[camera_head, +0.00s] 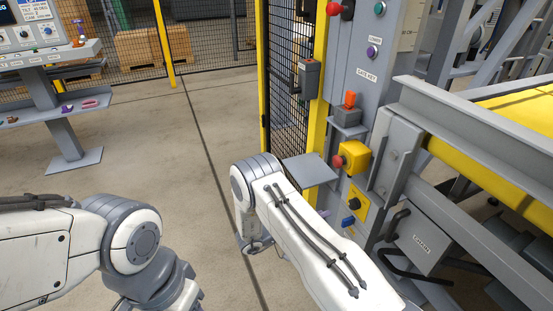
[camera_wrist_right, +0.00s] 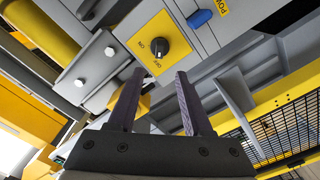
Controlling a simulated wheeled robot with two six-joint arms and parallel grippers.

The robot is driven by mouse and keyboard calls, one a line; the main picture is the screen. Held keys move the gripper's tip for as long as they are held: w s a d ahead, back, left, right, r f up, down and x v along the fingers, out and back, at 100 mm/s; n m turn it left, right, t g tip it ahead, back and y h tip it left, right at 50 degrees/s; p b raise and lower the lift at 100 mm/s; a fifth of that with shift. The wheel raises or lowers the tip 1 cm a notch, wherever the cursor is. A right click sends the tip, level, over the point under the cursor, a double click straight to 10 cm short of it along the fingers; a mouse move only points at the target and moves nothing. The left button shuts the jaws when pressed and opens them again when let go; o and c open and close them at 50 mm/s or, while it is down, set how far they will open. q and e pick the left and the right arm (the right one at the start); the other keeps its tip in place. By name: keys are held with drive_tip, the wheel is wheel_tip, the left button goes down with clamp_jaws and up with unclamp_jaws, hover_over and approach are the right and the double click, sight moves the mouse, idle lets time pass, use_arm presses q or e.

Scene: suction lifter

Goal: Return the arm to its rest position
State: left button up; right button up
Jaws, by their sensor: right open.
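My right arm (camera_head: 310,245) reaches in from the lower right of the head view, bent at a grey joint, in front of the machine's control post. My right gripper (camera_wrist_right: 160,76) shows clearly in the right wrist view, where its two dark fingers stand apart with nothing between them. The fingers point toward a black rotary knob (camera_wrist_right: 159,47) on a yellow plate marked ON and OFF; I cannot tell whether they touch it. In the head view my forearm hides most of this gripper. My left arm (camera_head: 130,240) is bent at the lower left; its gripper is out of view.
A grey control post (camera_head: 365,75) carries a yellow box with a red button (camera_head: 355,157) and a small grey shelf (camera_head: 310,170) close to my right arm. A blue handle (camera_wrist_right: 199,18) sits beside the knob. A console (camera_head: 75,165) stands at left; floor between is clear.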

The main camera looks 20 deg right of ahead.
drive_tip(key=shift+w, duration=0.1)
drive_tip(key=w+a+r+n+t+y, duration=0.1)
drive_tip(key=w+a+r+t+y, duration=0.25)
drive_tip(key=w+y, duration=0.2)
drive_tip(key=w+a+r+n+t+y, duration=0.1)
drive_tip(key=w+a+r+t+y, duration=0.1)
drive_tip(key=w+r+t+y, duration=0.3)
drive_tip(key=s+a+r+n+g+y, duration=0.1)
drive_tip(key=a+r+n+y, duration=0.1)
drive_tip(key=a+y, duration=0.25)
drive_tip(key=s+a+r+n+g+y, duration=0.2)
drive_tip(key=s+g, duration=0.1)
drive_tip(key=s, duration=0.9)
drive_tip(key=s+a+r+n+g+y, duration=0.15)
drive_tip(key=s+g, duration=0.25)
drive_tip(key=s, duration=0.8)
drive_tip(key=s+a+r+n+g, duration=0.1)
drive_tip(key=s+a+r+n, duration=0.25)
drive_tip(key=s+a, duration=0.35)
drive_tip(key=s+a+r+n+g, duration=0.1)
drive_tip(key=s+a+r+n, duration=0.1)
drive_tip(key=s+a+n, duration=0.35)
wheel_tip(320, 180, up, 20)
drive_tip(key=a+m+p, duration=0.1)
drive_tip(key=p, duration=1.8)
drive_tip(key=shift+s+f, duration=0.25)
drive_tip(key=shift+s, duration=0.05)
